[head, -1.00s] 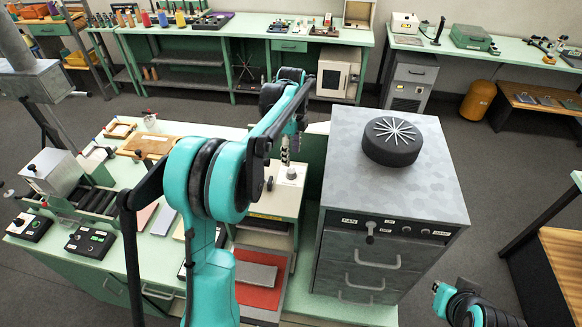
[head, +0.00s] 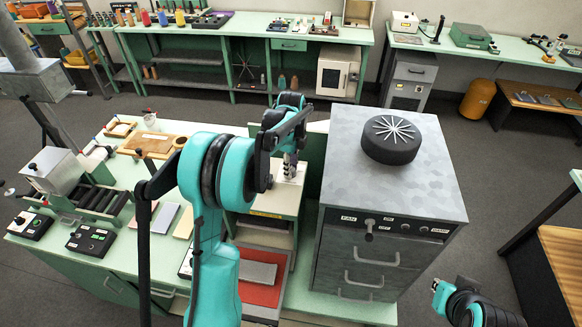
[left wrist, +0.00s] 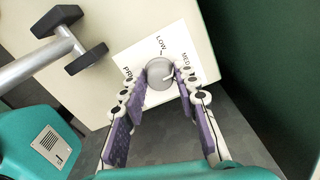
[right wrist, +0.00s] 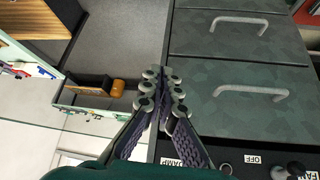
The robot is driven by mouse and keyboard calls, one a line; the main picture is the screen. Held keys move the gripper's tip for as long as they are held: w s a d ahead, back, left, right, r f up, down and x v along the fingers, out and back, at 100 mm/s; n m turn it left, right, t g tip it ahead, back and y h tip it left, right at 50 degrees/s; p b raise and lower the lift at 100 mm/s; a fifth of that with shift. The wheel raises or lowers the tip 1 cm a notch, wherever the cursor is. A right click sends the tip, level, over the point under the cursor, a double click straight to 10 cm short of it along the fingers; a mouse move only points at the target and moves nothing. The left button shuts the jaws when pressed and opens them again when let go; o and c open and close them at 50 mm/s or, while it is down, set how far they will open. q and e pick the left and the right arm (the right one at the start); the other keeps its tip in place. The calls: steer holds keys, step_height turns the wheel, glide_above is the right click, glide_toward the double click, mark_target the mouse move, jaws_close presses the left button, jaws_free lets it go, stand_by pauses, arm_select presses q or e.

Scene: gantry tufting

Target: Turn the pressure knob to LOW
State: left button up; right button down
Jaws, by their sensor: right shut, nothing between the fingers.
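The pressure knob (left wrist: 160,73) is a round grey knob with a light pointer mark. It sits on a white label plate (left wrist: 150,98) with LOW above it in the left wrist view, MED to its right and a partly covered word at left. The mark seems to point right, toward MED. My left gripper (left wrist: 163,88) is open, with one finger on each side of the knob; I cannot tell whether they touch it. In the head view the left gripper (head: 289,168) is over the plate and hides the knob. My right gripper (right wrist: 163,88) is shut and empty.
A grey cabinet (head: 345,195) with a black round top piece (head: 390,139) stands right of the knob's pale box (head: 262,200). A bar with dark end blocks (left wrist: 75,50) lies near the knob. Drawer handles (right wrist: 240,22) are beside my right gripper.

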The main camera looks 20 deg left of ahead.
arm_select(q)
steer(key=shift+c, duration=0.6)
steer(key=shift+n+b, duration=0.6)
steer(key=shift+n, duration=0.5)
steer(key=n+b, duration=0.1)
steer(key=n, duration=0.2)
steer(key=shift+n, duration=0.3)
steer(key=n+b, duration=0.1)
steer(key=n, duration=0.4)
steer(key=shift+n+b, duration=0.35)
steer(key=shift+n, duration=0.05)
steer(key=o, duration=1.2)
steer(key=shift+c, duration=0.2)
